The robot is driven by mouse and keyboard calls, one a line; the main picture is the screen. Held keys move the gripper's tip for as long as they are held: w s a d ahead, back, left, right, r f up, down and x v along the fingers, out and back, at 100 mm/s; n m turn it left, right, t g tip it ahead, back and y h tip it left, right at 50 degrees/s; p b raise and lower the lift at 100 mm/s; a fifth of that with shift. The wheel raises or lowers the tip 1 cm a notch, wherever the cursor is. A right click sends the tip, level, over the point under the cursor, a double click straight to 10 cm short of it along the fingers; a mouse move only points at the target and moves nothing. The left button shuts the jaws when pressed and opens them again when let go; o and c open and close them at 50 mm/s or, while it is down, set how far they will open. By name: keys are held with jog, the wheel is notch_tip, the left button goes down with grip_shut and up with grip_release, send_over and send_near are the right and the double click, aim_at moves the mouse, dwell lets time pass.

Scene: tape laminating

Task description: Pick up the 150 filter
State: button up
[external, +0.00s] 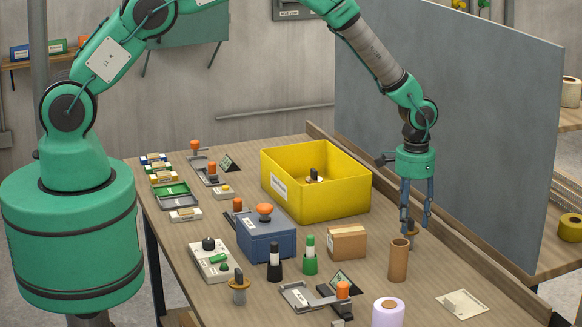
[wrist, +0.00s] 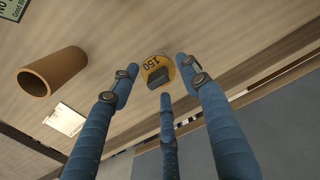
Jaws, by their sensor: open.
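The 150 filter (wrist: 150,64) is a small round yellow piece marked "150" with a dark grip on top. In the wrist view it sits just past the fingertips, between the spread blue fingers. My gripper (wrist: 158,82) is open and empty, pointing down above it. In the external view my gripper (external: 416,222) hangs at the table's right side, and the filter (external: 412,242) is mostly hidden behind a brown tube and the fingers. I cannot tell whether any finger touches it.
The brown tube (external: 398,262) stands close in front of the filter; it also shows in the wrist view (wrist: 52,71). A cardboard box (external: 346,243) is to the left. A yellow bin (external: 318,205) stands behind. A grey panel (external: 450,120) rises at the right.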

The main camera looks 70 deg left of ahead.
aim_at(410, 233)
jog(key=shift+d+f+p, duration=0.1)
jog(key=shift+f+p, duration=0.2)
jog(key=shift+f, duration=1.95)
jog(key=shift+c, duration=0.5)
jog(key=c, duration=0.8)
